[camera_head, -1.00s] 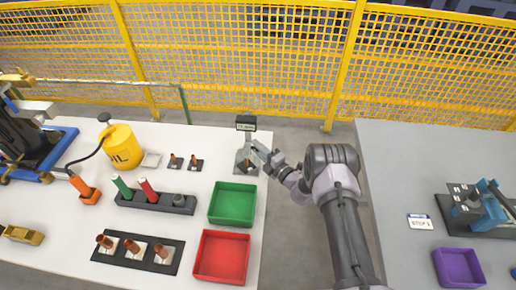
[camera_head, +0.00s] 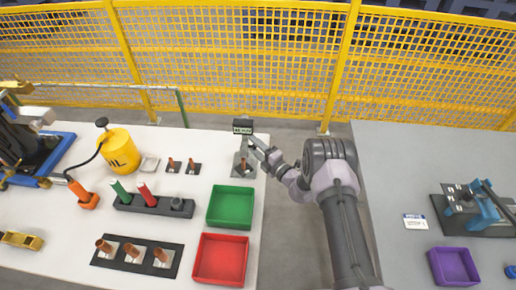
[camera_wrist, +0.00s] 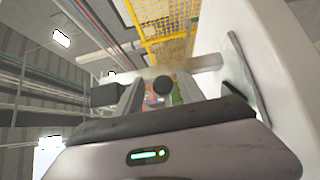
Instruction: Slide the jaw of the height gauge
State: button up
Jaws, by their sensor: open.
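The height gauge (camera_head: 242,153) stands at the right back corner of the white table, with a dark display (camera_head: 243,126) on top showing small green digits. A short copper piece (camera_head: 243,163) stands at its base. My gripper (camera_head: 256,146) reaches it from the right, near the column below the display. In the wrist view my gripper (camera_wrist: 160,94) has its fingers apart, with a dark round knob (camera_wrist: 162,85) of the gauge between them. The grey column (camera_wrist: 205,62) runs sideways behind them, to the dark base plate (camera_wrist: 238,68). The jaw is mostly hidden; contact cannot be told.
A green bin (camera_head: 231,207) and a red bin (camera_head: 221,260) stand in front of the gauge. Two small copper fittings (camera_head: 182,165) are to its left. The grey table (camera_head: 390,165) lies right, past a gap. A yellow fence (camera_head: 225,60) closes the back.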

jog(key=p+v, duration=0.4)
jog(key=v, duration=1.3)
jog(key=shift+d, duration=0.2)
jog(key=shift+r, duration=0.1)
